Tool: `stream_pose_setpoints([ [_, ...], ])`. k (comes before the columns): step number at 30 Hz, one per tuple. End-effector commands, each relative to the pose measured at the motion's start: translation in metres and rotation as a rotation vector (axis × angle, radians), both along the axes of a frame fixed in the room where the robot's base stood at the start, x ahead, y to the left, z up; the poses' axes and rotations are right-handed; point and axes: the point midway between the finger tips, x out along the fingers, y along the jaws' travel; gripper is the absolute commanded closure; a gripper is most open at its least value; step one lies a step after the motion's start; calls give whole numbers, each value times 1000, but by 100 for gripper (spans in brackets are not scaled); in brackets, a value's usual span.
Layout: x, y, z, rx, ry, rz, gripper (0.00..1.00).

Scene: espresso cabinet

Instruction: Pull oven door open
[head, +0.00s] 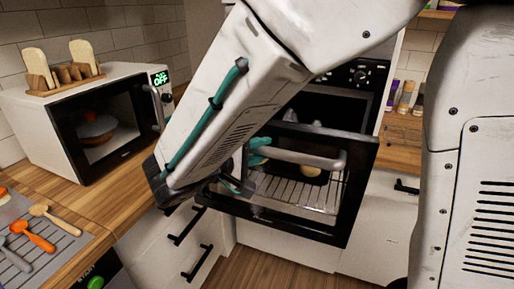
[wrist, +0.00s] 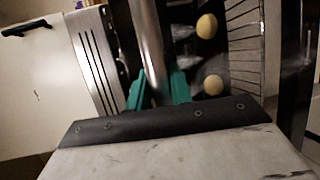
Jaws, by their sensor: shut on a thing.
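The oven door (head: 357,195) is a dark frame with a glass window. It looks partly open, with a dark gap between its top edge and the oven (head: 340,102). Its grey bar handle (head: 310,158) runs across the upper part of the door. My gripper (head: 258,151) is shut on the left part of the handle. In the wrist view the green fingertips of my gripper (wrist: 158,92) sit on both sides of the metal handle (wrist: 151,45). My arm hides part of the oven and the door's left side.
A wire rack (head: 290,190) and pale round items (wrist: 206,27) show through or behind the door. A microwave (head: 100,120) stands on the left wooden counter, with spoons (head: 35,236) on a grey mat nearby. White drawers (head: 190,235) with black handles flank the oven. Some floor (head: 275,268) is clear.

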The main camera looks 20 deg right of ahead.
Motion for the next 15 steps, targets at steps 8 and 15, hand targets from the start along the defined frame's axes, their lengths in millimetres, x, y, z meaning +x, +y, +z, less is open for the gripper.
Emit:
stream_pose_setpoints([
  [8,0,-1,0,-1,1,-2,65],
  [15,0,-2,0,-1,1,-2,57],
])
